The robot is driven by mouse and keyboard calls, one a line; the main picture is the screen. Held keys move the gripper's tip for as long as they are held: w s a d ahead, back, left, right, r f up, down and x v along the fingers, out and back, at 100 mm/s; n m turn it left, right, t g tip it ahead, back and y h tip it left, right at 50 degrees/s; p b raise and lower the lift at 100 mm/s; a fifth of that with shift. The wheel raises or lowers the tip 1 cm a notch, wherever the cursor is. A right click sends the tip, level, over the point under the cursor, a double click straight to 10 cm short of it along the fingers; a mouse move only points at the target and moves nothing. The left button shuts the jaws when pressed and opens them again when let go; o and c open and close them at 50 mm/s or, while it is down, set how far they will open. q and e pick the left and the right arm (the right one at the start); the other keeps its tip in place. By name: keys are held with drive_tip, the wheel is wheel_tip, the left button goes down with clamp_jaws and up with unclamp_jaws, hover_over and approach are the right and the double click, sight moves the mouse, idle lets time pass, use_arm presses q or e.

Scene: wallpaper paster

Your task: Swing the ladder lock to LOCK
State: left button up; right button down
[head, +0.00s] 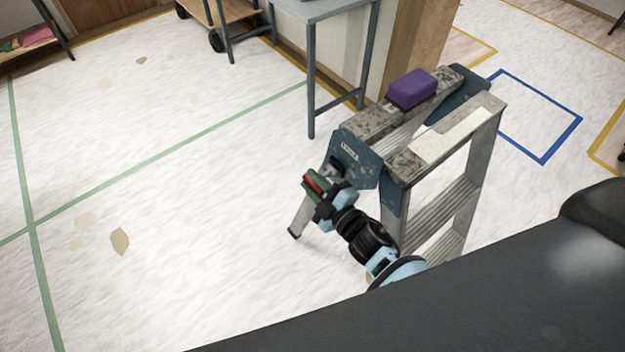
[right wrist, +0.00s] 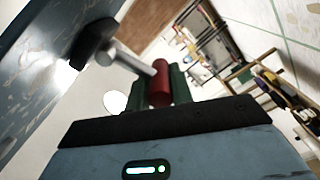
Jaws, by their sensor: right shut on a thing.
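The stepladder (head: 440,145) stands at the centre right in the head view, with worn metal steps and blue-grey plates at its top. The ladder lock shows in the right wrist view as a metal rod with a red grip (right wrist: 160,84) and a dark pivot (right wrist: 92,43) on the ladder's side plate (right wrist: 45,60). My right gripper (head: 316,188) is at the ladder's left side, its green fingers shut on the red grip. The fingers also show in the right wrist view (right wrist: 162,88). The LOCK marking is too small to read. My left gripper is not in view.
A purple block (head: 412,88) rests on the ladder's top. A grey table (head: 322,10) and a wooden cart (head: 200,10) stand behind it. A blue floor outline (head: 545,160) lies to the right. The floor on the left is mostly clear, with green lines and a few flat scraps (head: 120,241).

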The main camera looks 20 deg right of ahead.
drive_tip(key=shift+s+d+f+n+b, duration=0.1)
drive_tip(key=shift+f+n+b, duration=0.4)
drive_tip(key=shift+f+n, duration=0.35)
drive_tip(key=shift+d+f+n+b, duration=0.25)
drive_tip(key=shift+f+n+b, duration=0.15)
drive_tip(key=shift+n+b, duration=0.55)
drive_tip(key=shift+f+n, duration=0.1)
drive_tip(key=shift+n, duration=0.3)
drive_tip(key=shift+d, duration=0.1)
drive_tip(key=shift+w, duration=0.2)
drive_tip(key=c, duration=1.3)
unclamp_jaws()
drive_tip(key=shift+r, duration=0.2)
